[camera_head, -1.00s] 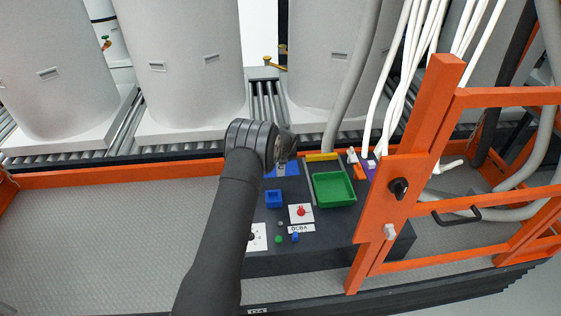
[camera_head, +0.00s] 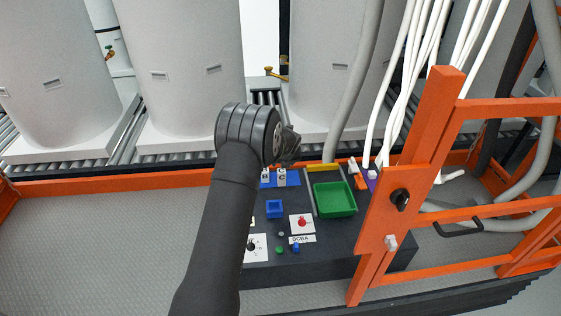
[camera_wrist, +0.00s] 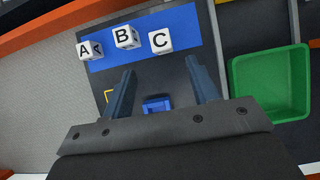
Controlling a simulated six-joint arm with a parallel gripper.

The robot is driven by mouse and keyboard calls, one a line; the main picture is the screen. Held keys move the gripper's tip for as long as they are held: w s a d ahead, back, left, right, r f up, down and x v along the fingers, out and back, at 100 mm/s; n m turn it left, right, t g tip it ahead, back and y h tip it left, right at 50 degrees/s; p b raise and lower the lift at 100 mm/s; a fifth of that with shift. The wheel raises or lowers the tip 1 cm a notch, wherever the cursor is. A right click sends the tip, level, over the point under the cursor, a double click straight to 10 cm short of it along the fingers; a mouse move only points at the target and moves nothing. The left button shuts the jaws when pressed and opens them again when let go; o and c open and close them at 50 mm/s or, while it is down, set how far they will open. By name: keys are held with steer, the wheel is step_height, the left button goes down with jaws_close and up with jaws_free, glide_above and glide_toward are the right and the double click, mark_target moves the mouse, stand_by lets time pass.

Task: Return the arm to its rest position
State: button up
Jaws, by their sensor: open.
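My arm reaches up from the bottom of the head view, with its wrist joint above the dark console (camera_head: 335,235); the fingers are mostly hidden there. In the wrist view my gripper (camera_wrist: 157,80) is open, its two fingers apart with nothing held between them. Beyond the fingertips, three white lettered blocks stand on a blue mat (camera_wrist: 143,25): block A (camera_wrist: 90,49), block B (camera_wrist: 124,37) and block C (camera_wrist: 160,41). A small blue box (camera_wrist: 157,104) shows between the fingers, below the blocks.
A green tray (camera_head: 335,199) lies right of my wrist on the console; it looks empty. An orange gate frame (camera_head: 400,190) with a black knob stands to the right. White cables hang behind it. Large grey tanks (camera_head: 180,60) stand at the back. The grey floor (camera_head: 100,240) at left is clear.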

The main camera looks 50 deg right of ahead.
mark_target(282, 170)
steer(key=shift+f, duration=0.1)
steer(key=x, duration=1.2)
stand_by(0.4)
